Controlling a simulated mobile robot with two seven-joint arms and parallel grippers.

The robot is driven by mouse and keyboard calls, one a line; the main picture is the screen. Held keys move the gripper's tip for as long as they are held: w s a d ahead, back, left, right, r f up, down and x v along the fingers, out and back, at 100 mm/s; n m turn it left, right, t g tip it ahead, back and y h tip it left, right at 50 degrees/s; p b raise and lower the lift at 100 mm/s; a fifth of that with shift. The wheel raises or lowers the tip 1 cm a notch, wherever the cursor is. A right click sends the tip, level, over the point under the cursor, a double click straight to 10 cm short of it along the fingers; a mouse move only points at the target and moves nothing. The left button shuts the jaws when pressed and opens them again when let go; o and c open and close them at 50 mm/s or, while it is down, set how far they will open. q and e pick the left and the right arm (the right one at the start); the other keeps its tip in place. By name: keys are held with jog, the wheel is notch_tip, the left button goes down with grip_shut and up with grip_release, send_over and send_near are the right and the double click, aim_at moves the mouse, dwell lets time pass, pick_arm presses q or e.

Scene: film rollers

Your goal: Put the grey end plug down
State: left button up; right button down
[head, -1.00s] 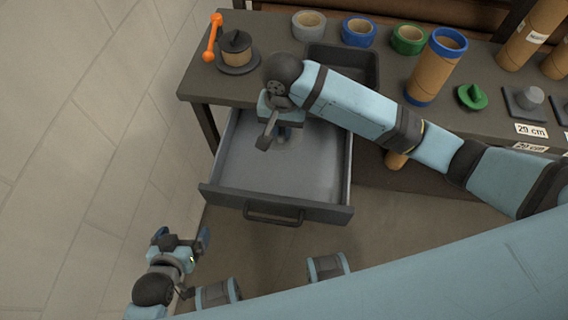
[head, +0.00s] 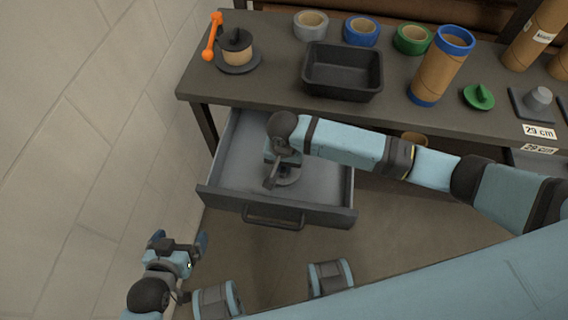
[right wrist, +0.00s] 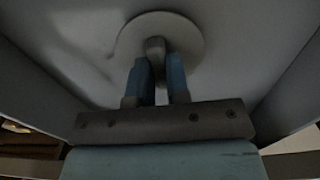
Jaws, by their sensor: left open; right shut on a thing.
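The grey end plug (right wrist: 188,35) is a round disc with a raised grip. My right gripper (right wrist: 160,75) is shut on that grip in the right wrist view. In the head view the plug (head: 290,178) shows partly below my right gripper (head: 284,168), inside the open drawer (head: 232,165). I cannot tell whether the plug touches the drawer floor. My left gripper (head: 180,242) is open and empty, low at the lower left, apart from the drawer.
The workbench (head: 270,75) above carries a black tray (head: 342,88), grey tape (head: 311,25), blue tape (head: 361,31), green tape (head: 413,39), a cardboard tube with blue ends (head: 440,68), a green plug (head: 478,97) and an orange tool (head: 212,37). The drawer's left part is clear.

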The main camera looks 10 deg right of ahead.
pick_arm(q)
jog(key=shift+d+r, duration=0.1)
jog(key=shift+r, duration=0.15)
pick_arm(e)
jog(key=c, duration=1.1)
grip_release()
jog(key=shift+f, duration=0.1)
pick_arm(q)
jog(key=shift+f, duration=0.1)
jog(key=shift+f, duration=0.1)
jog(key=shift+s+r+p, duration=0.1)
jog(key=shift+r+p, duration=0.3)
jog(key=shift+p, duration=0.75)
pick_arm(e)
notch_tip(320, 180, up, 12)
pick_arm(q)
jog(key=shift+a+r, duration=0.1)
jog(key=shift+a, duration=0.15)
